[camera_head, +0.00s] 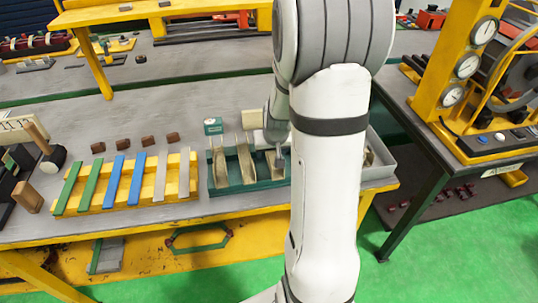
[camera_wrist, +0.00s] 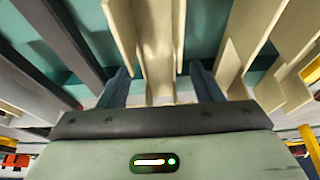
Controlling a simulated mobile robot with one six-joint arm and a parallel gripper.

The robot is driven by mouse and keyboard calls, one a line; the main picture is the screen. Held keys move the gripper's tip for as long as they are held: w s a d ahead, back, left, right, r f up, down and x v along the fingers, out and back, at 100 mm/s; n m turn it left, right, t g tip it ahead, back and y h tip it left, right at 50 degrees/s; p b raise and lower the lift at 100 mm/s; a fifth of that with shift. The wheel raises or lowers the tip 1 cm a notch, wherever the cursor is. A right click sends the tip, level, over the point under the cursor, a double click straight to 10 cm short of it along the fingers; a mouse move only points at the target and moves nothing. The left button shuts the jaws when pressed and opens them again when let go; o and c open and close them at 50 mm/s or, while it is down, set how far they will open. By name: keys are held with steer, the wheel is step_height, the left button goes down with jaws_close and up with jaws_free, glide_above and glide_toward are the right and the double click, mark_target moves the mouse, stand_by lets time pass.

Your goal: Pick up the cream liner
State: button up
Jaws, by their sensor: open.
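Several cream liners stand in a dark green rack; one cream liner (camera_head: 246,163) shows in the head view at the rack's middle. In the wrist view, a channel-shaped cream liner (camera_wrist: 157,40) lies ahead, between my gripper's (camera_wrist: 161,84) two dark fingers. The fingers are apart, one on each side of it; I cannot tell whether either touches it. Another cream liner (camera_wrist: 243,45) is to the right of the right finger. In the head view my gripper is over the rack's right part and mostly hidden by my arm.
The green rack (camera_head: 232,189) stands at the bench's front edge, beside a yellow rack (camera_head: 140,192) with green, blue and grey strips. Small brown blocks (camera_head: 123,144) lie behind it. A grey bin (camera_head: 381,168) is on the right, partly hidden by my arm.

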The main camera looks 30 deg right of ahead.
steer(key=shift+f, duration=0.1)
steer(key=shift+c, duration=0.6)
steer(key=c, duration=0.7)
steer(key=shift+c, duration=0.2)
